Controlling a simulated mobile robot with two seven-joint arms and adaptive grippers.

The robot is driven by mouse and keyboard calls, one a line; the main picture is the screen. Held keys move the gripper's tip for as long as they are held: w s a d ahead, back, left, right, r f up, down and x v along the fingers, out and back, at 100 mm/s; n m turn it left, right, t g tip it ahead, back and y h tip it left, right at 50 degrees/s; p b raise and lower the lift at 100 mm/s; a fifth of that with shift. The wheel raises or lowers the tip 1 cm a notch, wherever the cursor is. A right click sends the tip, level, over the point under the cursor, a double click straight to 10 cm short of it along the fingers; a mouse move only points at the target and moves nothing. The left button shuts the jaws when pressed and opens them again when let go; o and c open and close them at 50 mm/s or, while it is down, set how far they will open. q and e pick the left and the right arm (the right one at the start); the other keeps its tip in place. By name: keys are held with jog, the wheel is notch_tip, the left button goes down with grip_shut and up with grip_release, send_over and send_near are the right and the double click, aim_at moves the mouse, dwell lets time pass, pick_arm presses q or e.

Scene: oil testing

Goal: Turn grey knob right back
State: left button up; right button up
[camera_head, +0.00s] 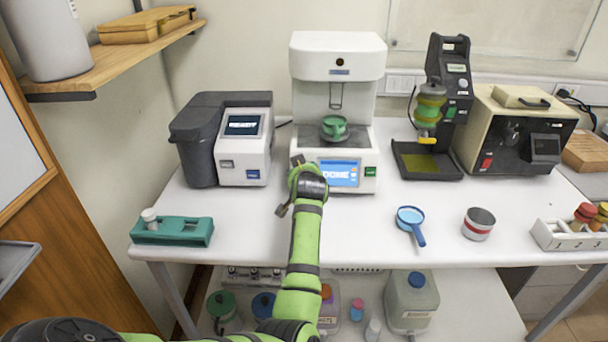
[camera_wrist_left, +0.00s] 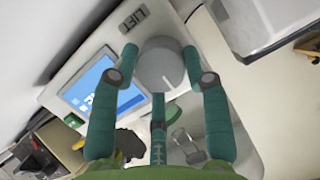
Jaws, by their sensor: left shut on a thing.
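The grey knob (camera_wrist_left: 161,66) is round with a ridge across its face, and sits on the white panel beside a blue screen (camera_wrist_left: 103,85) in the left wrist view. My left gripper (camera_wrist_left: 159,73) is shut on it, with green fingers around its sides. In the head view, my left gripper (camera_head: 300,172) is at the front left of the white machine (camera_head: 337,58), left of the machine's lit screen (camera_head: 340,173). The gripper and arm hide the knob there. My right gripper is in neither view.
A green cup (camera_head: 334,126) stands on the machine's platform, close above the gripper. A grey-white device (camera_head: 244,160) stands to the left. A black stand (camera_head: 448,85) is to the right. A blue strainer (camera_head: 411,218) and a tin (camera_head: 478,225) lie on the table's front right.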

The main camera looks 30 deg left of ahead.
pick_arm(q)
jog(key=shift+s+a+f+g, duration=0.1)
jog(key=shift+s+f+g, duration=0.15)
jog(key=shift+f, duration=0.35)
jog(key=o, duration=1.1)
jog(key=shift+r, duration=0.1)
jog(key=shift+w+r, duration=0.1)
jog(key=shift+r, duration=0.05)
jog(key=shift+r, duration=0.35)
notch_tip(320, 180, up, 9)
jog(key=shift+r, duration=0.15)
